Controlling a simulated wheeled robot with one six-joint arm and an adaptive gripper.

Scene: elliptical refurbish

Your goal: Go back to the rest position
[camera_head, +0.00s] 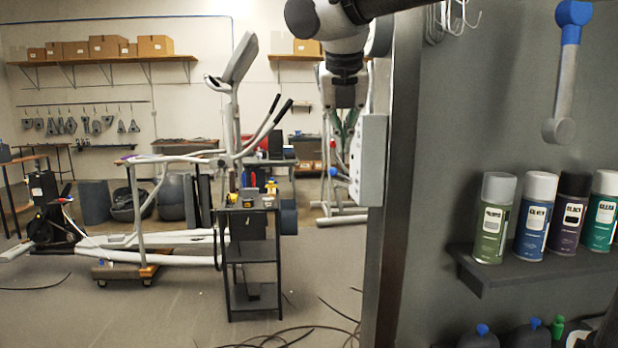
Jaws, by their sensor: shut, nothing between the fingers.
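My arm reaches in from the top of the head view, and its grey and black wrist bends downward. My gripper (345,97) hangs below the wrist, pointing down, shut and empty. It is small and partly lost against the cluttered background, so its fingertips are hard to make out. It is in the air just left of the dark panel's edge, close to a pale grey box (371,160) on that edge. It appears to touch nothing, though the gap to the box cannot be judged.
A dark panel (470,120) fills the right side, with a shelf (520,272) of several spray cans (538,215) and a hanging blue-and-grey tool (566,75). A black cart (254,255) and an elliptical machine (180,235) stand at left. Cables (300,335) cross the floor.

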